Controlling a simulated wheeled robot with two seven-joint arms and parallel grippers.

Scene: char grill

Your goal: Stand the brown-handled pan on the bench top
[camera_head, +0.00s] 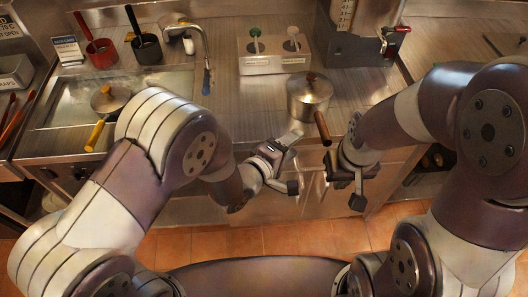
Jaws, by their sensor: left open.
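The brown-handled pan (304,103) is a steel pot with a lid and a brown knob. It stands upright on the bench top (245,105), near the front edge, right of centre. Its brown handle (322,128) points toward me, out over the front edge. My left gripper (292,163) is open and empty, below and left of the handle. My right gripper (343,182) looks open and empty, below and right of the handle. Both grippers appear apart from the pan.
A yellow-handled pan (109,98) sits on the sunken metal surface at left. A grey machine (350,45) stands behind right. Bench left of the brown-handled pan is clear.

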